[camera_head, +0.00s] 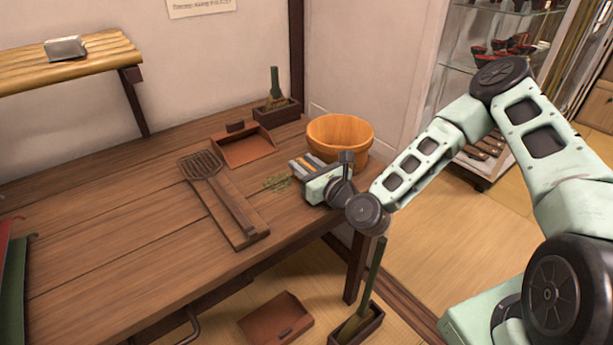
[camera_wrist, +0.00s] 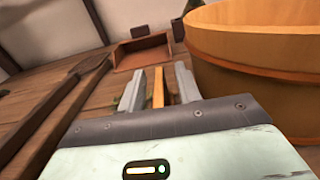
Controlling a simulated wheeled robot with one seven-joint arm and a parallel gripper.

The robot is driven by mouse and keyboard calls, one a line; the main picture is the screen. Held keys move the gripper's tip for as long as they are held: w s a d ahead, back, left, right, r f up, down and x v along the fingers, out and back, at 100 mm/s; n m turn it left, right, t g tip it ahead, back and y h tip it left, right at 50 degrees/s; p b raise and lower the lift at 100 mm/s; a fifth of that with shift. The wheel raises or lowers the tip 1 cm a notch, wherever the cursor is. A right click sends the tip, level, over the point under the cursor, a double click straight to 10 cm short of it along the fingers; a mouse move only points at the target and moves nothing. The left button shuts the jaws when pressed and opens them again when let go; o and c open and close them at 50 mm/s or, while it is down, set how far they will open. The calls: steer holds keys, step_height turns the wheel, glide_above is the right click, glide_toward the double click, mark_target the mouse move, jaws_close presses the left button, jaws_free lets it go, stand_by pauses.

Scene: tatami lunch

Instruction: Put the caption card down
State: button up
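My gripper (camera_head: 301,166) is low over the right part of the table, beside the wooden tub. In the wrist view its two grey fingers (camera_wrist: 159,86) stand apart. A thin tan-orange strip (camera_wrist: 158,88) lies between them, and it also shows in the head view (camera_head: 306,162). It may be the caption card seen edge-on, but no writing shows. Narrow gaps seem to show beside the strip, so I cannot tell whether the fingers grip it. Whether it touches the table is hidden. No other caption card is clearly identifiable.
The tub (camera_head: 340,133) is close at the gripper's right. Green crumbs (camera_head: 278,184) lie on the table (camera_head: 110,220). A dustpan (camera_head: 243,148), a brush in a holder (camera_head: 275,100) and a slotted turner on a board (camera_head: 222,200) stand around. The table's left part is mostly clear.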

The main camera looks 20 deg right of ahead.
steer(key=shift+w+a, duration=0.15)
steer(key=shift+w, duration=0.35)
jaws_close()
